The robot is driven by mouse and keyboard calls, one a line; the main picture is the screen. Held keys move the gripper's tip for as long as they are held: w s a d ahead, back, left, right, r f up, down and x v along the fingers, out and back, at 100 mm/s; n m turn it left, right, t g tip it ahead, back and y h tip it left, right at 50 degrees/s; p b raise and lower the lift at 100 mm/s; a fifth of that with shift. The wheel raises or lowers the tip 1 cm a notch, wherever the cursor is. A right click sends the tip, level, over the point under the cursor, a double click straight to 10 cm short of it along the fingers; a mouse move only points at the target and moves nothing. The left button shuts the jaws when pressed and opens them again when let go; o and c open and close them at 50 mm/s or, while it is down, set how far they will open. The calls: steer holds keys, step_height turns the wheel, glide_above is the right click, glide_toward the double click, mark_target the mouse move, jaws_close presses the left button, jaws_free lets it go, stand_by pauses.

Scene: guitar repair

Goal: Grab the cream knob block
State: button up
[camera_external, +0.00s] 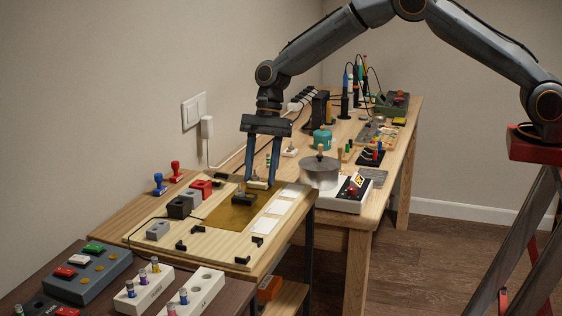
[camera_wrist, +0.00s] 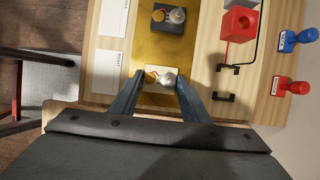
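The cream knob block (camera_wrist: 157,85) is small and pale, with a silver knob and a yellow patch on top. In the wrist view it sits between my fingertips at the near edge of the yellow mat (camera_wrist: 141,48). In the outside view the block (camera_external: 257,185) shows low between the fingers, at the mat's far end. My gripper (camera_external: 260,181) points down, its fingers on either side of the block; it also shows in the wrist view (camera_wrist: 159,76). Whether the fingers press on its sides or leave small gaps cannot be told.
A black knob block (camera_wrist: 173,20) lies on the mat close to the cream one. A red block (camera_external: 201,188) and grey blocks stand along the board's left. Red (camera_external: 176,172) and blue (camera_external: 159,184) stamps stand behind. A grey round pot (camera_external: 319,173) is to the right.

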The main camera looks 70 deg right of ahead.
steer(key=c, duration=0.3)
steer(key=shift+r, duration=0.1)
steer(key=shift+c, duration=0.2)
